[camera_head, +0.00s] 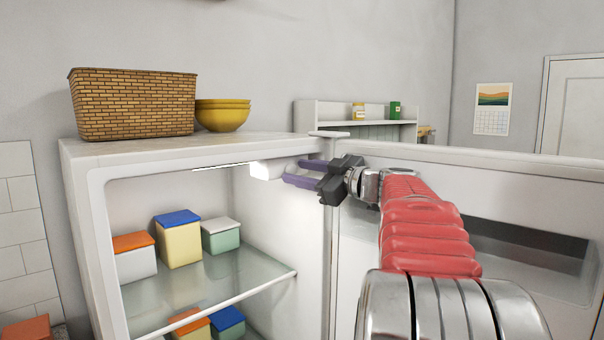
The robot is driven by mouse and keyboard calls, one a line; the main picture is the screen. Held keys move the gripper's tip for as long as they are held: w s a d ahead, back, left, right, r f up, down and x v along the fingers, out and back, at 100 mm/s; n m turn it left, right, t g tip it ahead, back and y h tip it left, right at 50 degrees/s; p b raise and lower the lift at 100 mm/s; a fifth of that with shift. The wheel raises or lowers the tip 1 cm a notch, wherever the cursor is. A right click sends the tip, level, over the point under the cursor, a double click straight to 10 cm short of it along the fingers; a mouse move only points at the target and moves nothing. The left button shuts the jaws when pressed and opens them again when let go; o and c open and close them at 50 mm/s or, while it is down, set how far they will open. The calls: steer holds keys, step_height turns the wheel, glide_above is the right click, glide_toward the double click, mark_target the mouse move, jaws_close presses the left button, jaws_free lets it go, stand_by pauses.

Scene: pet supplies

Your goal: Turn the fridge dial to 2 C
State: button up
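The fridge (80,165) stands open, with its door (480,157) swung out to the right. A white housing with a lit lamp (262,171) sits under the fridge ceiling, near the right inner wall. My gripper (292,172) reaches in at the upper right of the opening, and its purple fingers are at the right side of this housing. The fingers are apart, with a pale surface showing between them. I cannot make out the dial, its marks or its setting. I cannot tell whether the fingers touch anything.
A glass shelf (190,295) holds several lidded boxes, with more below. A wicker basket (133,105) and yellow bowls (222,115) stand on the fridge. The open door and right inner wall closely flank my arm. Space left of my gripper, above the boxes, is free.

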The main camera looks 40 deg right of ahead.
jaws_close()
stand_by(0.3)
steer(key=shift+m, duration=0.8)
steer(key=shift+o, duration=0.2)
jaws_free()
steer(key=s+d, duration=0.1)
steer(key=s, duration=1.2)
steer(key=shift+s+d+f, duration=0.15)
steer(key=shift+s+d, duration=0.05)
steer(key=shift+s, duration=0.2)
